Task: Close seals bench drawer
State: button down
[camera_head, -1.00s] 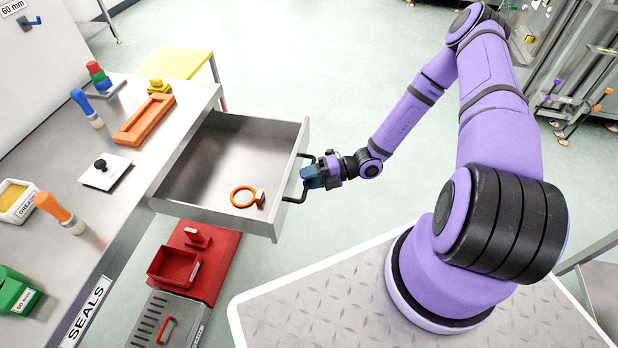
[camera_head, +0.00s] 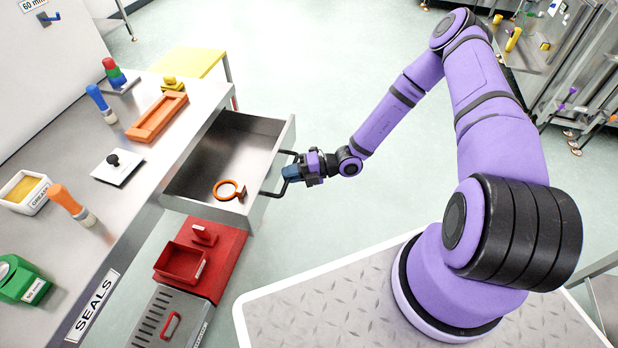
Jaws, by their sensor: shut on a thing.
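The seals bench (camera_head: 125,200) stands at the left, with a SEALS label on its front edge. Its metal drawer (camera_head: 205,208) is partly open, pulled out to the right. An orange ring with a small tag (camera_head: 228,189) lies inside the drawer. A black bar handle (camera_head: 268,193) is on the drawer's front. My gripper (camera_head: 290,173) is shut on the handle, outside the drawer front. The fingertips are small and partly hidden at the bar.
A red tray (camera_head: 180,261) and a grey slotted box (camera_head: 165,318) sit below the drawer. On the bench top are an orange tray (camera_head: 157,117), a grease tub (camera_head: 24,190) and brushes. Open floor lies beyond my arm.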

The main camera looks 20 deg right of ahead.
aim_at(216, 166)
jog(key=w+a, duration=0.5)
jog(key=a, duration=0.2)
jog(key=w+a, duration=0.5)
jog(key=a, duration=0.2)
jog(key=w+a, duration=0.5)
jog(key=a, duration=0.1)
jog(key=shift+w+a, duration=0.1)
jog(key=shift+a, duration=0.3)
jog(key=c, duration=1.1)
grip_release()
jog(key=shift+c, duration=0.2)
jog(key=v, duration=1.1)
jog(key=shift+r, duration=0.1)
